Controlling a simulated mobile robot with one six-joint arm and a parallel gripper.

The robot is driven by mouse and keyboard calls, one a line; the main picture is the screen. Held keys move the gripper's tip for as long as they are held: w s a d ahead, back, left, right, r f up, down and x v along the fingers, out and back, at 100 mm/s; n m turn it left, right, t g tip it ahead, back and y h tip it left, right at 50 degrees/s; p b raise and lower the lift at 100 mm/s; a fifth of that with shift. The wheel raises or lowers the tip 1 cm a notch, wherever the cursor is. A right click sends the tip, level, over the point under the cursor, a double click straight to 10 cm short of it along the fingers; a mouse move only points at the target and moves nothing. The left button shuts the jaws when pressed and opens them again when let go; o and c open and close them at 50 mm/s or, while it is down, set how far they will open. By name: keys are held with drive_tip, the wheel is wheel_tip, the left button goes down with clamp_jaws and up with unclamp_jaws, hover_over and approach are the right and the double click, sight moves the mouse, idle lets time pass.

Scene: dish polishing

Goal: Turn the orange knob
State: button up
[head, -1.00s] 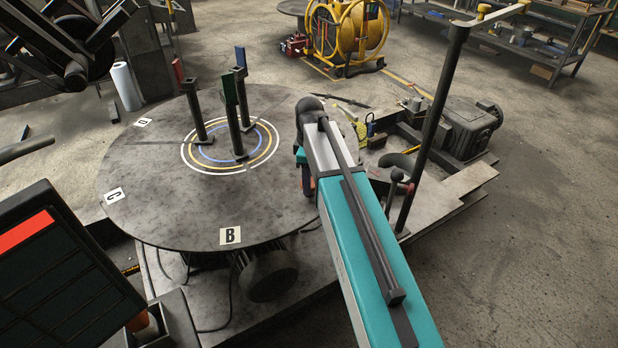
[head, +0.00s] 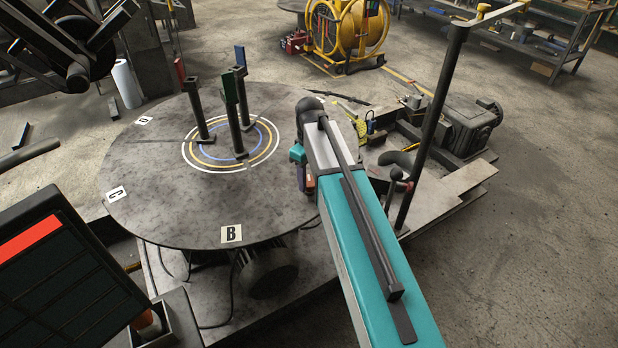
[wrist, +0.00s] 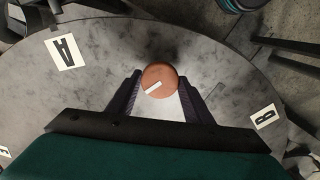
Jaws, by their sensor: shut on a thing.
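The orange knob (wrist: 160,79) shows in the wrist view as a round orange-brown disc with a white line across it. The line runs slantwise, its right end higher. My gripper (wrist: 158,90) has one dark finger on each side of the knob, shut on it near the table's rim, between labels A and B.
The round grey table (head: 150,200) carries label B (head: 231,234), label C (head: 116,194) and label A (wrist: 65,52). Three upright posts (head: 237,120) stand around the painted rings. A tall dark pole (head: 430,130) rises right of my arm.

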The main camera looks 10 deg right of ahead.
sight(309, 181)
drive_tip(key=o, duration=1)
drive_tip(key=shift+o, duration=0.2)
drive_tip(key=shift+r, duration=0.1)
wheel_tip(309, 181, up, 14)
drive_tip(key=b, duration=0.2)
drive_tip(key=shift+f, duration=0.2)
